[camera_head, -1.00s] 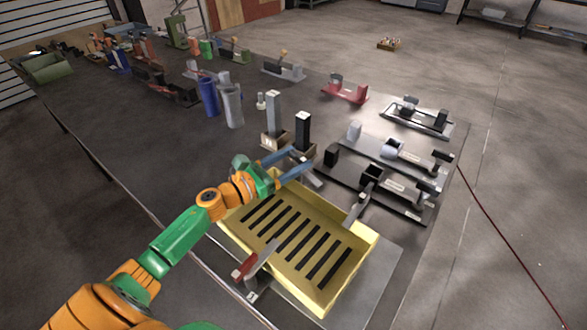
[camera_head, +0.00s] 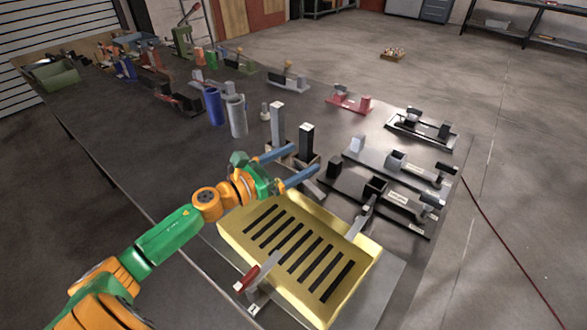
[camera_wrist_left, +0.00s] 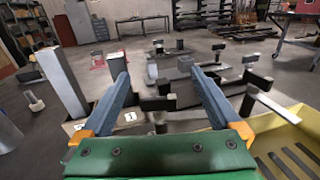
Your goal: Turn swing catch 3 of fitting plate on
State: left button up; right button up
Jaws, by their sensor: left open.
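A yellow tray (camera_head: 232,239) with dark slots lies on a grey plate (camera_head: 384,280), which I take to be the fitting plate. Swing catches stand around the tray: a red-ended one (camera_head: 246,278) at the front left, a grey-armed one (camera_head: 362,222) at the right, and a partly hidden one (camera_head: 309,188) at the back. I cannot read which is number 3. My left gripper (camera_head: 305,159) is open and empty above the tray's back corner, near the back catch. In the left wrist view its fingers (camera_wrist_left: 157,68) are spread, and the right catch (camera_wrist_left: 258,96) shows at the right. My right gripper is out of view.
Two upright posts, one grey (camera_head: 277,124) and one black (camera_head: 306,140), stand in holders just beyond my gripper. Several black and grey fixtures (camera_head: 378,187) fill the table to the right. Blue (camera_head: 213,107) and grey (camera_head: 236,117) cylinders stand farther back. The left table surface is clear.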

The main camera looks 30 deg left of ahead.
pick_arm(q)
jog(key=s+d+r+p, duration=0.3)
jog(key=s+d+r, duration=0.3)
jog(key=s, duration=0.5)
notch_tip(320, 180, up, 3)
jog(key=shift+s+f+p, duration=0.1)
jog(key=shift+s+p, duration=0.25)
jog(key=shift+s, duration=0.05)
jog(key=shift+c, duration=0.2)
